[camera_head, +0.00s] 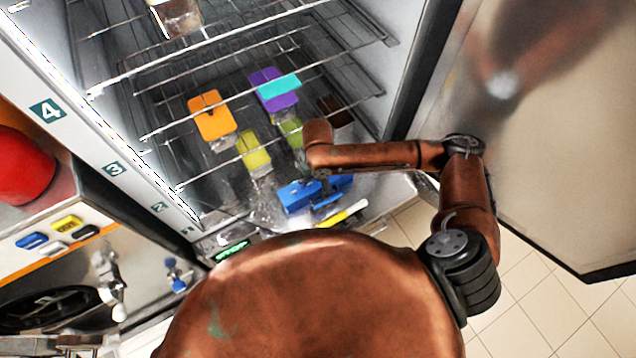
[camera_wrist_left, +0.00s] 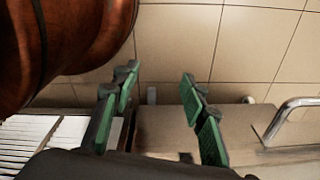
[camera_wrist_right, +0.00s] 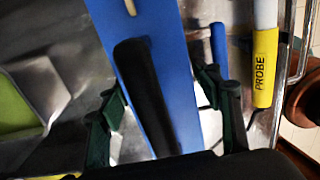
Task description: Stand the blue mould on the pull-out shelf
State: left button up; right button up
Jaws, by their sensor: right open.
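The blue mould (camera_head: 302,194) lies low at the front of the open freezer in the head view. In the right wrist view it is a long blue face (camera_wrist_right: 178,85) with a black bar along it. My right gripper (camera_wrist_right: 165,105) is open, with one finger on each side of the blue face; whether they touch it is unclear. In the head view my right arm reaches down over the mould. My left gripper (camera_wrist_left: 163,100) is open and empty in the left wrist view, above a grey surface and floor tiles. Wire shelves (camera_head: 360,105) cross the freezer; which one pulls out is unclear.
Orange (camera_head: 212,113), purple (camera_head: 268,82) and yellow-green (camera_head: 252,149) pieces sit deeper inside. A white and yellow probe (camera_head: 343,215) lies just right of the mould and shows in the right wrist view (camera_wrist_right: 264,65). The open door (camera_head: 550,130) stands at the right.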

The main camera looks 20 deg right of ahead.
notch_tip(320, 180, up, 12)
jog(key=shift+r+b, duration=0.1)
jog(key=shift+b, duration=0.25)
dwell(0.5)
